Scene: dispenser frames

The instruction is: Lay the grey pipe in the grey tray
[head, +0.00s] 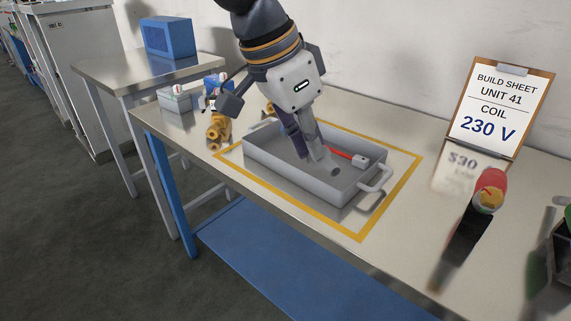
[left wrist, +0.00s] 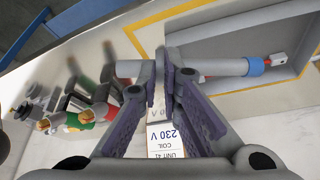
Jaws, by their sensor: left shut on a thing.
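The grey tray (head: 258,178) lies on the bench inside a yellow outline; part of it also shows in the left wrist view (left wrist: 225,35). My left gripper (head: 312,152) points down over the tray. In the left wrist view its fingers (left wrist: 166,72) are shut on the grey pipe (left wrist: 215,67). The pipe runs crosswise through the fingers, with a blue band (left wrist: 257,66) near one end. My right gripper is not in view.
The tray's handle (head: 378,180) faces right. Brass fittings (head: 218,128) lie left of it. A red-topped part (head: 490,188) and the build sheet (head: 500,108) stand to the right.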

